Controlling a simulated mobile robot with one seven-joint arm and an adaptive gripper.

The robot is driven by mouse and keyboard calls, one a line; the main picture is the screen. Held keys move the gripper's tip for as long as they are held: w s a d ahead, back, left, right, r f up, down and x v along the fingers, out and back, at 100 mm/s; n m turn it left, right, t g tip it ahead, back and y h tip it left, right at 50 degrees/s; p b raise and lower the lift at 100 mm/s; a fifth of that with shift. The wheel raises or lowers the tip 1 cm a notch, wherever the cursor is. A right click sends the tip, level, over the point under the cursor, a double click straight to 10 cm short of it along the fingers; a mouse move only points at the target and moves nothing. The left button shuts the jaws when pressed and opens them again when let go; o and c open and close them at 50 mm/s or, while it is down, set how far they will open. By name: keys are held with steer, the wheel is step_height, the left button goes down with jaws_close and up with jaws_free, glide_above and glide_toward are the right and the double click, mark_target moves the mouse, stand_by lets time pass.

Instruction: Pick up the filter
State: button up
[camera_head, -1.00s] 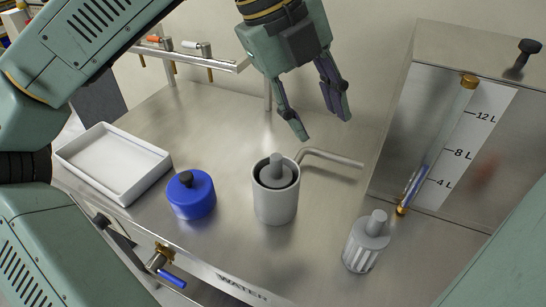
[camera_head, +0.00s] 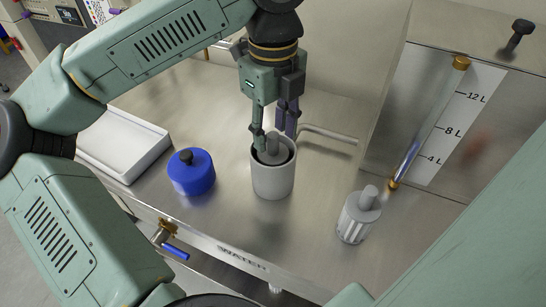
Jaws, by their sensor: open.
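A grey filter with an upright knob (camera_head: 272,146) sits inside an open grey cylindrical housing (camera_head: 272,182) on the steel counter. Only its top and knob show; the rest is hidden by the housing wall. A second filter-like cylinder (camera_head: 355,222), with pale ribbed sides and a grey knobbed top, stands on the counter to the right. My gripper (camera_head: 275,139) points down at the mouth of the housing. Its fingers are open, one on each side of the knob. I cannot tell whether either finger touches it.
A blue lid with a black knob (camera_head: 191,172) lies left of the housing. A white tray (camera_head: 122,146) is at the far left. A bent metal pipe (camera_head: 330,135) runs behind the housing. A steel tank with a level gauge (camera_head: 430,125) stands at the right.

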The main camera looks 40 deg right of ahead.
mark_target(276, 154)
steer(key=shift+f, duration=1.1)
jaws_close()
